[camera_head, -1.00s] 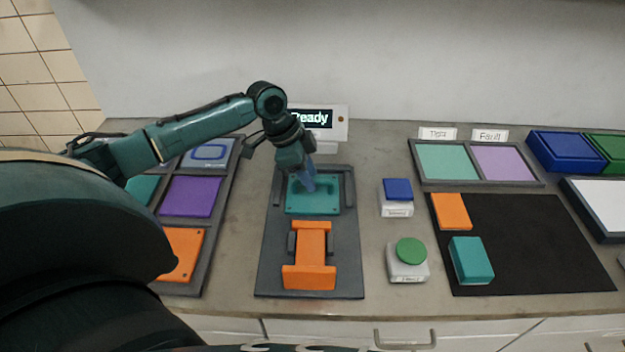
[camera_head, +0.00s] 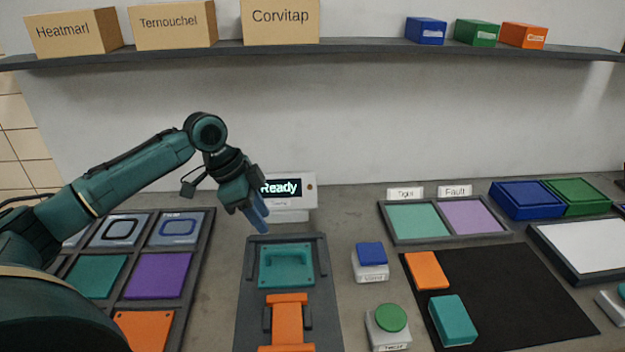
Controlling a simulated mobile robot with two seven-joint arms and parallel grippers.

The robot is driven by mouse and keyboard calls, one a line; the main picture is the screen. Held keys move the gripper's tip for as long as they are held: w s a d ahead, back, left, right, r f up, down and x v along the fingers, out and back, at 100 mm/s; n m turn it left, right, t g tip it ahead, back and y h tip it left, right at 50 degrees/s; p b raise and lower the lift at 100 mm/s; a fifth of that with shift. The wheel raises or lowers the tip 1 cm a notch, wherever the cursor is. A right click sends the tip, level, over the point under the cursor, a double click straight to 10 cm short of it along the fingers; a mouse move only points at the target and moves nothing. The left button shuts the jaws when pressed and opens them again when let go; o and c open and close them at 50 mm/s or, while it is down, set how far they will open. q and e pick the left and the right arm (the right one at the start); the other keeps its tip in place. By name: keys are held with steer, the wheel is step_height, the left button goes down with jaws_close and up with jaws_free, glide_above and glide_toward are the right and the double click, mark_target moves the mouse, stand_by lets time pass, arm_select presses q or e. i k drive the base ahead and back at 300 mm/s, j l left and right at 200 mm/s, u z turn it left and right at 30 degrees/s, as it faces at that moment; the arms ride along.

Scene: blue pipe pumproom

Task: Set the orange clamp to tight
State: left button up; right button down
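The orange clamp (camera_head: 288,322) sits on the dark fixture board (camera_head: 252,335) at the lower middle; its near end is cut off by the bottom edge of the picture. A teal plate (camera_head: 287,265) with a raised outline lies on the same board, just behind the clamp. My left gripper (camera_head: 258,220) hangs over the back left of the board, pointing down, above and behind the teal plate and apart from the clamp. Its blue fingers overlap in this view, so their opening does not show. My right gripper is out of view.
A display (camera_head: 281,188) reading "Ready" stands behind the board. A blue button (camera_head: 370,254) and a green button (camera_head: 391,318) are to the right. A tray of coloured plates (camera_head: 190,300) is at left. A black mat (camera_head: 510,295) holds an orange and a teal block.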

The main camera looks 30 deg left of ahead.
mark_target(287, 323)
steer(key=k+l, duration=0.8)
steer(key=l, duration=0.1)
